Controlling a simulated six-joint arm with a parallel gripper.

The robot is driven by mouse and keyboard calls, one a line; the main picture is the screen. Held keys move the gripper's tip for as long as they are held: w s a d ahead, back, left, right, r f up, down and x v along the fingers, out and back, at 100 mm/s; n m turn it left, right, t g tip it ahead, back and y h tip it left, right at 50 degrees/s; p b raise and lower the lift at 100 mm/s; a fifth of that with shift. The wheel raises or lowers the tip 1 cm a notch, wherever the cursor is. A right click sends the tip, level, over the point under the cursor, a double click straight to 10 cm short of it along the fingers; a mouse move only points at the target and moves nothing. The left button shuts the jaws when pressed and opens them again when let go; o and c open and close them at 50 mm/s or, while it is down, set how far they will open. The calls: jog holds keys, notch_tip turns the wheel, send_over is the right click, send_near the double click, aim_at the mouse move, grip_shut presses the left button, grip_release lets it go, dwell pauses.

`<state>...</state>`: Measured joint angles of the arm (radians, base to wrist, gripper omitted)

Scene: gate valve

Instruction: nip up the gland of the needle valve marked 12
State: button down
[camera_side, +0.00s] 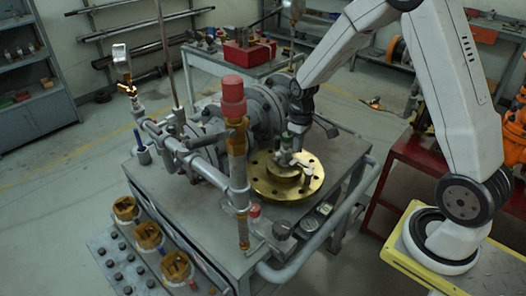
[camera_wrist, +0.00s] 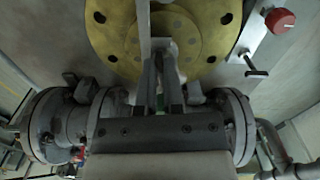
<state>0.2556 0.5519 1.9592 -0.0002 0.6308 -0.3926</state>
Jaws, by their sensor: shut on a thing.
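My gripper (camera_side: 291,152) is over the round brass flange (camera_side: 265,188) on the bench. In the wrist view my gripper (camera_wrist: 168,75) has its fingers close together in front of the brass flange (camera_wrist: 215,15). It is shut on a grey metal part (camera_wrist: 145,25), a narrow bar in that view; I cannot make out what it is. A red knob (camera_wrist: 280,20) sits on a pale plate at the upper right, with a small dark T-shaped handle (camera_wrist: 256,70) below it. I cannot read a number 12 anywhere, and cannot tell which part is the needle valve or its gland.
A post with a red cap (camera_side: 232,90) and grey pipework (camera_side: 175,145) stand left of the flange. A large grey flanged valve body (camera_side: 265,110) is behind it. Brass fittings (camera_side: 148,236) line the front left. A rail (camera_side: 290,272) runs round the bench's front corner.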

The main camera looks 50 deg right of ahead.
jog(key=shift+a+m, duration=0.1)
jog(key=shift+m, duration=0.2)
jog(key=c, duration=0.7)
grip_release()
jog(key=shift+c, duration=0.2)
jog(key=shift+r, duration=0.1)
jog(key=shift+r, duration=3.85)
jog(key=s+a+f+m+t, duration=0.1)
jog(key=s+a+f+t, duration=0.1)
jog(key=s+a, duration=0.8)
jog(key=shift+s+a+f+t, duration=0.15)
jog(key=shift+s+t, duration=0.15)
jog(key=shift+s, duration=0.75)
